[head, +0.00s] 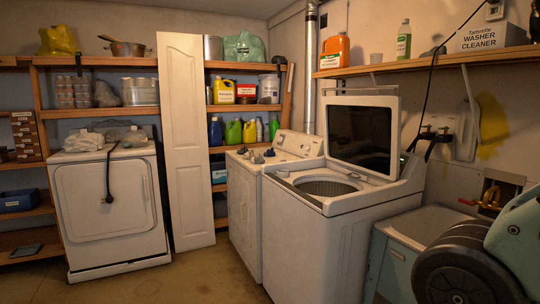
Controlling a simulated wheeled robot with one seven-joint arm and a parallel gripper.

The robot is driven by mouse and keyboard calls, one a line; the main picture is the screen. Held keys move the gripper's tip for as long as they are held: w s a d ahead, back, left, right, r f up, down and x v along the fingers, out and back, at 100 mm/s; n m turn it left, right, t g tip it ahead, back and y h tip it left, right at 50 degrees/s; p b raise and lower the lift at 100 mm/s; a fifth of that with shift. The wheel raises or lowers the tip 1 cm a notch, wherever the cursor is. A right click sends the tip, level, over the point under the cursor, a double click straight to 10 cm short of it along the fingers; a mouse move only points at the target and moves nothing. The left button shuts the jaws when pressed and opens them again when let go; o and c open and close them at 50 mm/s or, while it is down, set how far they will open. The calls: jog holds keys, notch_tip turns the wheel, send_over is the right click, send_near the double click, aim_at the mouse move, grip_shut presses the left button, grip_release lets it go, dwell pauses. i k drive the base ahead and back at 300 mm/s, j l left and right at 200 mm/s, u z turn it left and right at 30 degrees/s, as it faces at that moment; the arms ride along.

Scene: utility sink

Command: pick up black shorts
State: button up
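I cannot make out black shorts for certain. A small dark grey bundle (257,156) lies on top of the white machine (243,190) at the middle, beside its control panel; it is too small to tell what it is. A top-loading washer (310,235) stands in front of that machine with its lid (362,135) up, and only part of its drum shows. My gripper is not in view; only a teal and black part of my arm shows at the lower right.
A dryer (107,212) with light cloths (84,142) on top stands at left. Shelves hold several bottles. A white panel (186,150) leans there. Floor shows at front left.

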aim_at(241, 151)
jog(key=i+j+u, duration=0.2)
jog(key=i, duration=0.15)
jog(key=i+j+u, duration=0.4)
jog(key=i+u, duration=0.2)
jog(key=i, duration=0.7)
jog(key=i+l+u, duration=0.15)
jog(key=i+u, duration=0.2)
jog(key=i, duration=0.65)
jog(key=i+z, duration=0.1)
jog(key=i, duration=0.55)
jog(key=i+j+z, duration=0.15)
jog(key=i, duration=0.55)
jog(key=i+j+z, duration=0.1)
jog(key=i, duration=0.55)
jog(key=i+l+z, duration=0.1)
jog(key=i+z, duration=0.75)
jog(key=i+j+z, duration=0.2)
jog(key=i+z, duration=0.2)
jog(key=i+j+z, duration=0.3)
jog(key=z, duration=0.15)
